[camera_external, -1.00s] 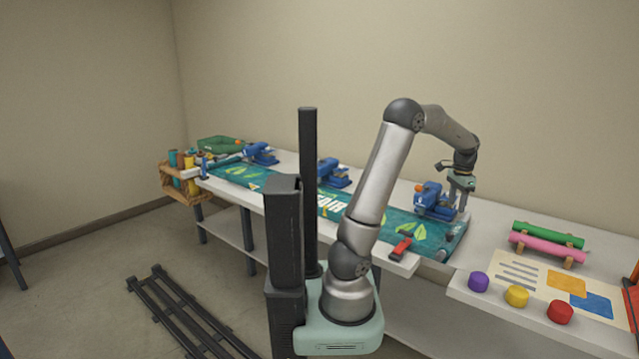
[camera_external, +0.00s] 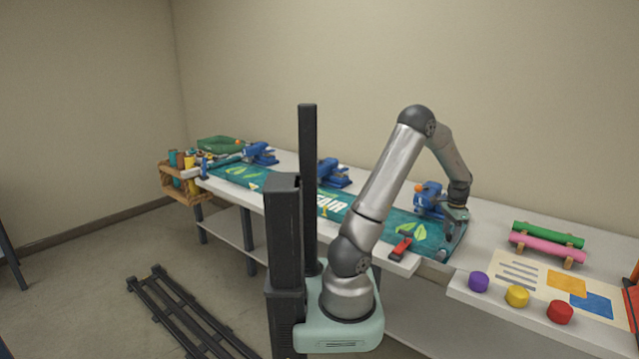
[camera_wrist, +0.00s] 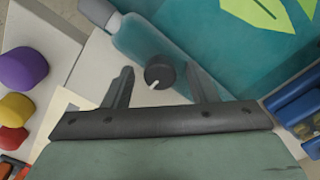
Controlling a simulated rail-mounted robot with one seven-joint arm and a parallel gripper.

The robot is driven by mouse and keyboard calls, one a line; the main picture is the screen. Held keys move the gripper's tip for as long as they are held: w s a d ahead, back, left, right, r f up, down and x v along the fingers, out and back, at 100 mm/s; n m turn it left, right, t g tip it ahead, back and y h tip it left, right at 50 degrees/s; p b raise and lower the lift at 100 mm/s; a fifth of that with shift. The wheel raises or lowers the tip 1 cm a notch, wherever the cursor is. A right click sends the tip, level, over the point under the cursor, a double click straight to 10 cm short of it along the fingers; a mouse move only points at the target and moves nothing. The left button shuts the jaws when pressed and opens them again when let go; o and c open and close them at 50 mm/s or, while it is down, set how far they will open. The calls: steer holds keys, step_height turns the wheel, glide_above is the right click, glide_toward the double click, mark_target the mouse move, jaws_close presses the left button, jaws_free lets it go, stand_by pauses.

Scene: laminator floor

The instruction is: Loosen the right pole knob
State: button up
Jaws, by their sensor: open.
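The right pole knob (camera_wrist: 160,69) is a small dark round knob with a white pointer line, seen in the wrist view. It sits by the translucent grey-teal pole (camera_wrist: 138,42) at the banner's end. My gripper (camera_wrist: 157,75) is open, with one finger on each side of the knob; I see a gap on both sides. In the external view my gripper (camera_external: 451,238) is low over the right end of the teal banner (camera_external: 385,224). The knob is not clearly visible there.
A blue clamp (camera_external: 430,198) stands just behind my gripper, also at the wrist view's right edge (camera_wrist: 298,103). A red-handled tool (camera_external: 402,246) lies on the table's front edge. Purple (camera_external: 478,282), yellow (camera_external: 517,296) and red (camera_external: 560,312) knobs sit on the right side table.

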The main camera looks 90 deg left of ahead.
steer(key=c, duration=1)
steer(key=shift+o, duration=0.2)
steer(key=shift+n, duration=0.3)
steer(key=n+b, duration=0.1)
steer(key=n, duration=0.2)
steer(key=shift+n, duration=0.4)
steer(key=n, duration=0.4)
steer(key=shift+b, duration=0.4)
steer(key=n, duration=0.5)
steer(key=shift+r, duration=0.1)
steer(key=shift+n+p, duration=0.55)
steer(key=shift+n, duration=1.75)
